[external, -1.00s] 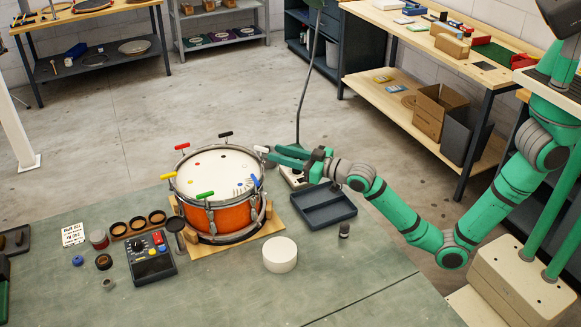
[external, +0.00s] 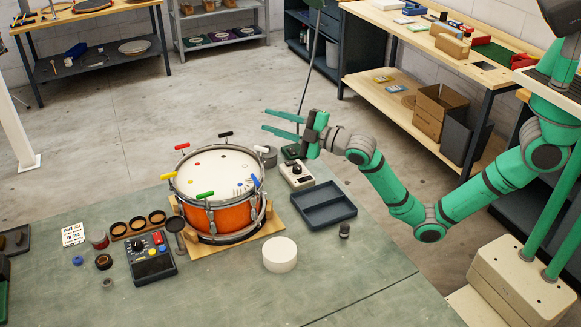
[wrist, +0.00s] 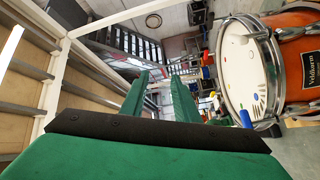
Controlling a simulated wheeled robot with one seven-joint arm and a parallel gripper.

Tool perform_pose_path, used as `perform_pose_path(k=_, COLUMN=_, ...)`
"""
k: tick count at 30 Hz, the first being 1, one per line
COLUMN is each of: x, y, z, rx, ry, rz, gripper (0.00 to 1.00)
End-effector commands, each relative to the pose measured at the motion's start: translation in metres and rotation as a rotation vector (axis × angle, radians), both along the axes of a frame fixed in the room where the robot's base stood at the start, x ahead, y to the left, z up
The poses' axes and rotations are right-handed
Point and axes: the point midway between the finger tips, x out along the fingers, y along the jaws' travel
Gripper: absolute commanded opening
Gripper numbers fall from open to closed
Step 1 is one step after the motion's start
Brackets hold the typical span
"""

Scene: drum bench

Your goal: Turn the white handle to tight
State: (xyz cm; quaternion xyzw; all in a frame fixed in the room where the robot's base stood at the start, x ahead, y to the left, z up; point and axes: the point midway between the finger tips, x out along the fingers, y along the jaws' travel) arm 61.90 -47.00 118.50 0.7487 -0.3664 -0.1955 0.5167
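The orange drum (external: 222,218) stands in a wooden cradle on the bench. Coloured handles sit around its rim. The white handle (external: 261,149) is small and pale at the drum's back right edge; how far it is turned cannot be told.
A white box with a knob (external: 296,174) and an empty dark tray (external: 324,206) stand right of the drum. A white round block (external: 280,255) is in front. A black control box (external: 151,262) is at left.

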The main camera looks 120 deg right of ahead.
Motion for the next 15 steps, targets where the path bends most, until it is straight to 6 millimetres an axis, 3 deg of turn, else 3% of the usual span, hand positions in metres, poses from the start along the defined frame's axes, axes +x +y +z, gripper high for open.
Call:
perform_pose_path(k=7, x=-0.001, y=-0.001, z=0.004, rx=-0.454, ry=0.513, rz=-0.063, gripper=0.28)
perform_pose_path(k=15, x=-0.009, y=-0.005, z=-0.031, rx=-0.909, ry=1.098, rz=-0.113, gripper=0.28)
